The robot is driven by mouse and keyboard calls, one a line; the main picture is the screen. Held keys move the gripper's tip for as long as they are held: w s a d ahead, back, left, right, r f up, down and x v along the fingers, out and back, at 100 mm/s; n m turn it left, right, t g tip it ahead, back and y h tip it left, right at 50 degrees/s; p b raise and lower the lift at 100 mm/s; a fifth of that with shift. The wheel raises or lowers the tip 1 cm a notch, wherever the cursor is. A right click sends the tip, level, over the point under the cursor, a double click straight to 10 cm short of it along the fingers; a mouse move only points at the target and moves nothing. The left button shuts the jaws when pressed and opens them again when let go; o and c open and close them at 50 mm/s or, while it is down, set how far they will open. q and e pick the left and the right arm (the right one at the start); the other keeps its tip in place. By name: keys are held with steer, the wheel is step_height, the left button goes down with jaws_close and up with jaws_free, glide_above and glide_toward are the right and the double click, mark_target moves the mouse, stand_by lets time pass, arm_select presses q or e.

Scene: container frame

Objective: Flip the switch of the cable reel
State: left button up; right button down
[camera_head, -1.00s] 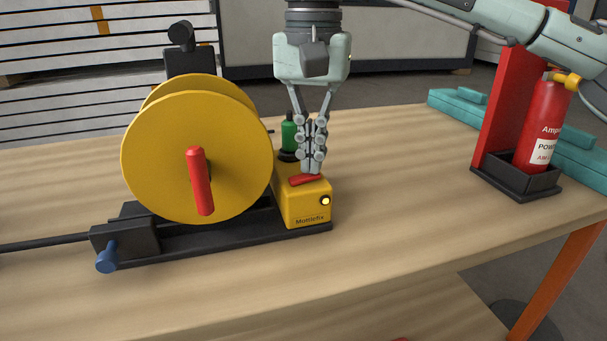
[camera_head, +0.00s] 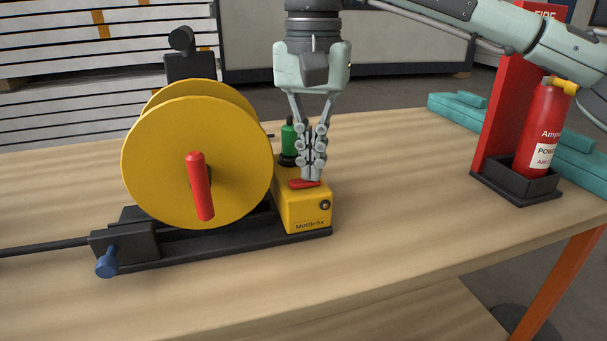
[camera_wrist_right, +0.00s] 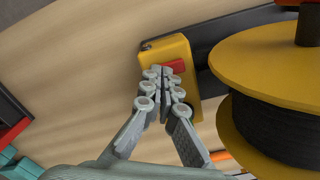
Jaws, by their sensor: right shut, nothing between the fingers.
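The cable reel (camera_head: 195,120) has a yellow drum with a red handle and stands on a black base on the table. A yellow box (camera_head: 302,211) sits at the base's right end, with a red switch (camera_head: 305,184) on top and a dark round lamp (camera_head: 325,205) on its front. My right gripper (camera_head: 312,177) points down, shut and empty, with its fingertips at the red switch. In the right wrist view the fingertips (camera_wrist_right: 163,72) lie over the yellow box (camera_wrist_right: 184,48), beside the red switch (camera_wrist_right: 175,66). Whether they touch it is unclear. My left gripper is not in view.
A green cylindrical part (camera_head: 289,138) stands behind the yellow box, close to my fingers. A fire extinguisher (camera_head: 545,125) stands in a black holder at the right. A blue knob (camera_head: 107,262) sticks out at the base's left front. The table between box and extinguisher is clear.

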steer(key=shift+r+p, duration=2.35)
steer(key=shift+r, duration=0.85)
